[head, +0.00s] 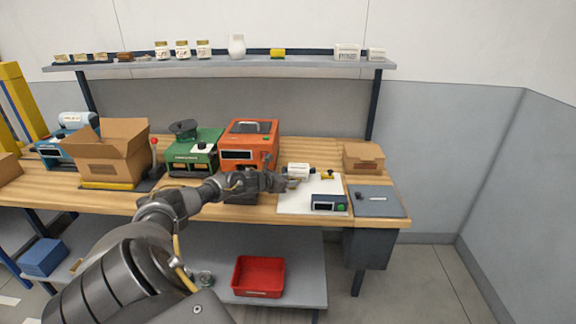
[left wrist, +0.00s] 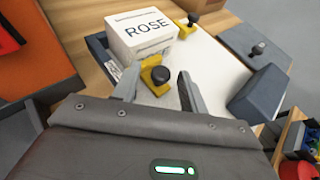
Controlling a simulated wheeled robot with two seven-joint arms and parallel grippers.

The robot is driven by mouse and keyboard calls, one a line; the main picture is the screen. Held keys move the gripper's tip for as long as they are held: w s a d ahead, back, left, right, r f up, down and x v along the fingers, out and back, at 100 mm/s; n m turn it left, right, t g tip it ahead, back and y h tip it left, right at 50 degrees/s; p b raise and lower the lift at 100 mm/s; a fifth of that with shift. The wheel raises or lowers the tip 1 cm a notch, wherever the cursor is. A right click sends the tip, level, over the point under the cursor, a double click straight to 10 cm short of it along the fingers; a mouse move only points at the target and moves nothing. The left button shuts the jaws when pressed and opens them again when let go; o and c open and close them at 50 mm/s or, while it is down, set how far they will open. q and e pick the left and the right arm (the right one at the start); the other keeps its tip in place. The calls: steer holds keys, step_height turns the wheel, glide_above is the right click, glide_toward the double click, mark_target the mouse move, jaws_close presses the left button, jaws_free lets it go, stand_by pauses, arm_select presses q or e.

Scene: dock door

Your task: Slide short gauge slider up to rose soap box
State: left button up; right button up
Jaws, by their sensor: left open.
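The white rose soap box (left wrist: 140,40), marked ROSE, sits on the white gauge board (left wrist: 215,65); it also shows in the head view (head: 298,169). A yellow slider with a black knob (left wrist: 157,76) is right by the near face of the box; any small gap is hard to judge. A second yellow slider with a black knob (left wrist: 192,20) is beyond the box's right side, also in the head view (head: 327,175). No label shows which is the short gauge slider. My left gripper (left wrist: 157,90) is open, its fingers either side of the nearer slider. My right gripper is out of view.
A dark blue display unit (head: 329,202) stands on the board's near right. The orange machine (head: 248,146) is close on the left. A grey plate with a knob (head: 377,200) and a cardboard box (head: 363,157) are to the right.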

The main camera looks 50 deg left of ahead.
arm_select(q)
steer(key=shift+s+r, duration=0.15)
steer(key=shift+s, duration=0.4)
steer(key=v, duration=0.7)
steer(key=shift+s+r, duration=0.15)
steer(key=shift+s, duration=0.2)
steer(key=shift+v, duration=0.9)
steer(key=shift+r, duration=0.1)
steer(key=shift+s, duration=0.1)
